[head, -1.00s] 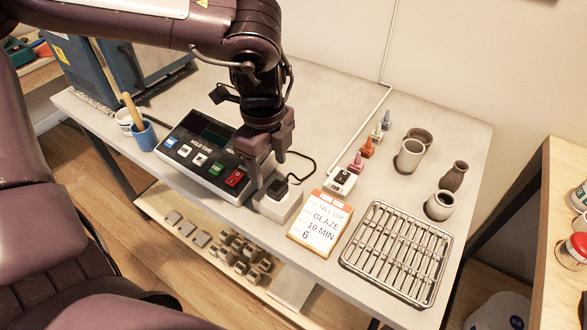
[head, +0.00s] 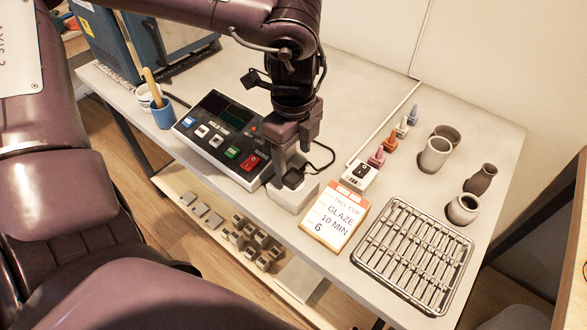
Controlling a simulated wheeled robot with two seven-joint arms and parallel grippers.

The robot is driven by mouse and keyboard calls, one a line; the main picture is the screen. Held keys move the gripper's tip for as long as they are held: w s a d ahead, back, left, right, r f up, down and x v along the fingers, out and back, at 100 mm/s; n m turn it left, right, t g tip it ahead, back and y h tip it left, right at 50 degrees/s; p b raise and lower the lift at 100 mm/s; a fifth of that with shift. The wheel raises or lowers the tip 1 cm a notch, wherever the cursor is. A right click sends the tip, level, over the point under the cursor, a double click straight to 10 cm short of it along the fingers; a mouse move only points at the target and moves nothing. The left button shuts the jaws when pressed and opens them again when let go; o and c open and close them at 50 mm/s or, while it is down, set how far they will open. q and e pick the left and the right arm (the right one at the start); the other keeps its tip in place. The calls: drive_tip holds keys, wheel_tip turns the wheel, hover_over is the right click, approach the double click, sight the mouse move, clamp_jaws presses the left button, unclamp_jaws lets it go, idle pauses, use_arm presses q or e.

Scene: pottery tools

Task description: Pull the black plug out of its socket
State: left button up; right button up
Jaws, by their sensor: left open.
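The black plug (head: 293,179) sits in a white socket block (head: 291,200) near the front edge of the table, with a black cord curving away behind it. My left gripper (head: 294,164) points down over the plug, open, with one finger on the plug's left and the other behind it to the right. I cannot tell whether either finger touches the plug. The plug appears seated in the block; their contact is partly hidden by its dark body and the finger. My right gripper is not in view.
A control box (head: 226,138) with buttons stands close left of the socket block. An orange-edged card (head: 335,216) lies close right, with a wire rack (head: 415,258) beyond. A small switch box (head: 359,178) and several pots stand behind. The table behind the arm is mostly clear.

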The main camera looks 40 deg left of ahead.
sight(295, 173)
use_arm(q)
wheel_tip(295, 173, down, 6)
drive_tip(key=b, duration=0.4)
drive_tip(key=shift+r, duration=0.2)
drive_tip(key=shift+f+b, duration=0.35)
drive_tip(key=shift+b, duration=0.1)
drive_tip(key=shift+s, duration=0.1)
drive_tip(key=shift+w+b, duration=0.35)
drive_tip(key=shift+b, duration=0.2)
idle(0.3)
drive_tip(key=c, duration=1.2)
drive_tip(key=shift+w+r+p, duration=0.15)
drive_tip(key=shift+r+p, duration=1.9)
drive_tip(key=shift+r, duration=1.05)
